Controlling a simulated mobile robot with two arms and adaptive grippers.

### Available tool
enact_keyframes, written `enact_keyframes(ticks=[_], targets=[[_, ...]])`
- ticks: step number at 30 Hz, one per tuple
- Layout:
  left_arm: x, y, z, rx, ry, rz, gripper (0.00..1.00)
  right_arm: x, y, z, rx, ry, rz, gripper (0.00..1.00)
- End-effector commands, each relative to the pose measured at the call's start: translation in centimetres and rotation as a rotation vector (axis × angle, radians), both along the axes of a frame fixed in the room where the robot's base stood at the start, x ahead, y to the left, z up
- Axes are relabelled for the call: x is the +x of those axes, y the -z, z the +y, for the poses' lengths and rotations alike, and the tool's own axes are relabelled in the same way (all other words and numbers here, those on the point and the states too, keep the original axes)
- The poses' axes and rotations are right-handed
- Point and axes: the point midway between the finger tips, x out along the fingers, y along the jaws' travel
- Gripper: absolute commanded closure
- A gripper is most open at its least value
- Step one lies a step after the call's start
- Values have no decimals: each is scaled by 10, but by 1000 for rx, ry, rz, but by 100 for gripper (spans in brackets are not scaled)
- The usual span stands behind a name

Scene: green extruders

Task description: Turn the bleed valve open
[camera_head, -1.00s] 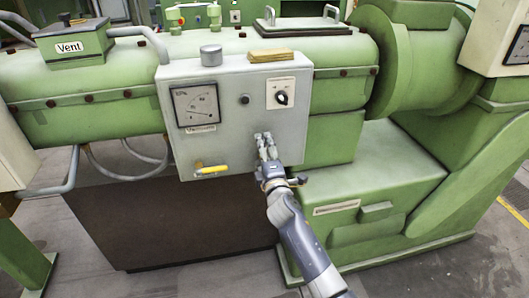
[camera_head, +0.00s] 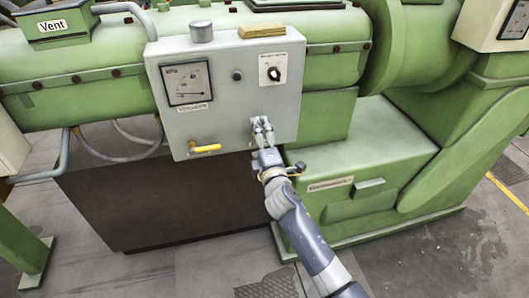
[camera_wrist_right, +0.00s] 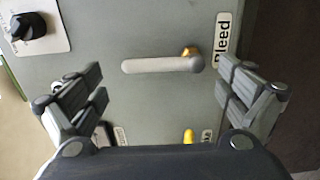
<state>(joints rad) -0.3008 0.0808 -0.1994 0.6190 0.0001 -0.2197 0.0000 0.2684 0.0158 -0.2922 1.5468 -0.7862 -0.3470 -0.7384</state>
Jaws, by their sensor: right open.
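The bleed valve has a pale grey bar lever (camera_wrist_right: 160,65) with a brass stub at one end, beside a "Bleed" label (camera_wrist_right: 222,38) in the right wrist view. The lever lies crosswise in that view, on a grey control panel (camera_wrist_right: 100,20). My right gripper (camera_wrist_right: 165,88) is open and empty, with one finger pair on each side of the lever. I cannot tell whether the fingers touch it. In the head view my right gripper (camera_head: 262,126) is at the panel's lower right and covers most of the valve. My left gripper is not in view.
A yellow valve handle (camera_head: 205,149) is at the panel's lower left. A gauge (camera_head: 187,83) and a black rotary knob (camera_head: 273,74) sit above. A green machine base (camera_head: 370,155) stands to the right. Floor is open in front.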

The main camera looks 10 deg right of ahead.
Motion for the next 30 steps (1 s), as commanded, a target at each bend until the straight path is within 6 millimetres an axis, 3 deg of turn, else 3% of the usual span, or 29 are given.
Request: enact_keyframes(ticks=[6, 12, 30], targets=[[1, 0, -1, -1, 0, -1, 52, -42, 0, -1, 1, -2, 1, 4], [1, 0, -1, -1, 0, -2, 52, -68, 0, -1, -1, -2, 0, 4], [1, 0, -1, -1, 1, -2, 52, -77, -1, -1, 0, -2, -1, 4]])
